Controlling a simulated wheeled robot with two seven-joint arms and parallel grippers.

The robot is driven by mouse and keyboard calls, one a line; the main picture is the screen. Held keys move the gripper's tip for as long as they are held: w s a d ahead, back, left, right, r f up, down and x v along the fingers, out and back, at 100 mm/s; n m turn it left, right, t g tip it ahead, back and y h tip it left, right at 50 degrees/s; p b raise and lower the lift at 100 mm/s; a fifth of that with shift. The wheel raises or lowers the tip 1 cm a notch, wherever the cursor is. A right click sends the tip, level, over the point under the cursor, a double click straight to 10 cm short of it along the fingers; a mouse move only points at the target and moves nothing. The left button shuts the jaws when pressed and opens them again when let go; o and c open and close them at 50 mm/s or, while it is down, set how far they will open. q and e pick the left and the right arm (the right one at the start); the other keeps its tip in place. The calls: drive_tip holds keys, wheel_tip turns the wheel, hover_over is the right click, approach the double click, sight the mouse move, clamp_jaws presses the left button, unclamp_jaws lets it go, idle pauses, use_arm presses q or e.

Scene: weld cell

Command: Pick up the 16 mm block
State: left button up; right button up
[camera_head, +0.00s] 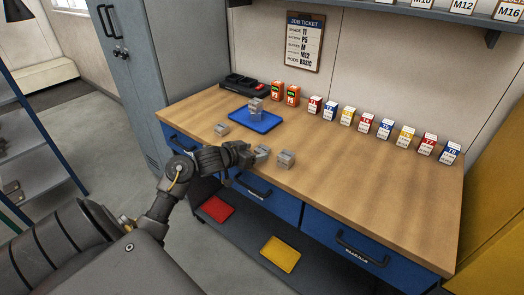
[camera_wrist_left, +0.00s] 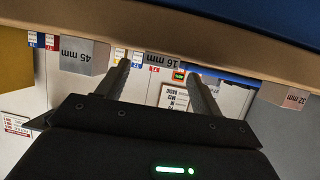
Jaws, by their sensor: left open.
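The 16 mm block (camera_wrist_left: 165,60) appears upside down in the left wrist view, between the two fingers of my left gripper (camera_wrist_left: 163,80). In the head view, the grey 16 mm block (camera_head: 262,152) sits near the front edge of the wooden bench, just right of my left gripper (camera_head: 248,154). The left gripper is open, with its fingers pointing at this block. Whether the fingers reach around it, I cannot tell. My right gripper is not in view.
The 45 mm block (camera_wrist_left: 84,56) stands close beside it, also seen in the head view (camera_head: 286,159). The 32 mm block (camera_wrist_left: 285,97) is on the other side, at the left (camera_head: 222,129). A blue tray (camera_head: 262,124) holds another block (camera_head: 256,106).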

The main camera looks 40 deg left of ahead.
sight(262, 150)
use_arm(q)
drive_tip(key=shift+x, duration=1.2)
drive_tip(key=shift+s, duration=0.1)
drive_tip(key=c, duration=1.1)
drive_tip(key=shift+r, duration=0.1)
